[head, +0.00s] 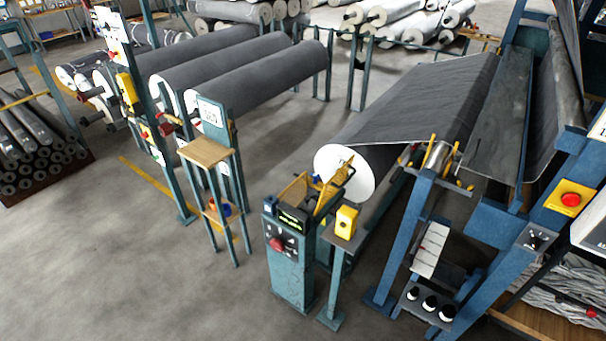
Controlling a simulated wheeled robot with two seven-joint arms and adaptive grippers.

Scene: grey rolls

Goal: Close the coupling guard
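The coupling guard (333,190) appears to be the yellow slotted cover on top of a teal control pedestal (290,265). It stands raised and tilted, open, beside the white end of a large grey roll (345,172). A tan-yellow plate (294,188) stands to its left on the same pedestal. The coupling itself is mostly hidden or too small to make out. Neither of my grippers is in view.
A yellow box (346,221) sits on a stand right of the pedestal. A blue machine frame (410,235) is at the right. A small wooden-topped stand (206,152) is at the left. The floor (130,270) in front and left is clear.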

